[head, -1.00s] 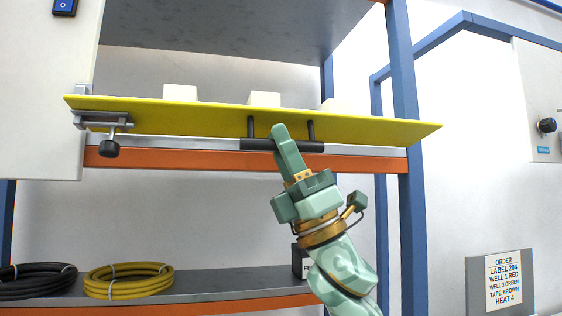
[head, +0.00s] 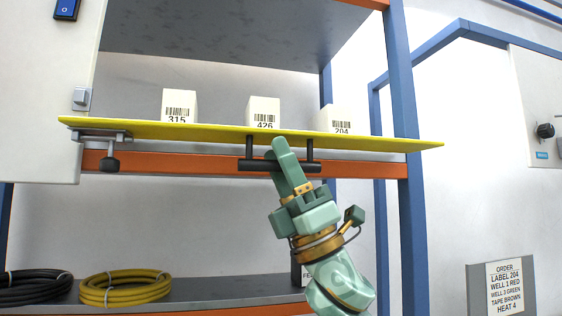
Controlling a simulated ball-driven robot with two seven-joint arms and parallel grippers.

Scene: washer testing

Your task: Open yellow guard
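The yellow guard (head: 380,142) is a long flat panel across the front of the shelf, now seen nearly edge-on. A dark bar handle (head: 245,165) hangs from it on two posts. A grey latch with a black knob (head: 112,164) is at its left end. My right gripper (head: 280,150) reaches up from below with its fingers at the handle bar, overlapping it. The fingers look close together, but whether they grip the bar cannot be made out. My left gripper is not in view.
White boxes labelled 315 (head: 179,104), 426 (head: 263,110) and 204 (head: 341,119) stand behind the guard. Below are an orange beam (head: 200,167), a black hose coil (head: 35,287) and a yellow hose coil (head: 125,288). A blue post (head: 405,80) stands at the right.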

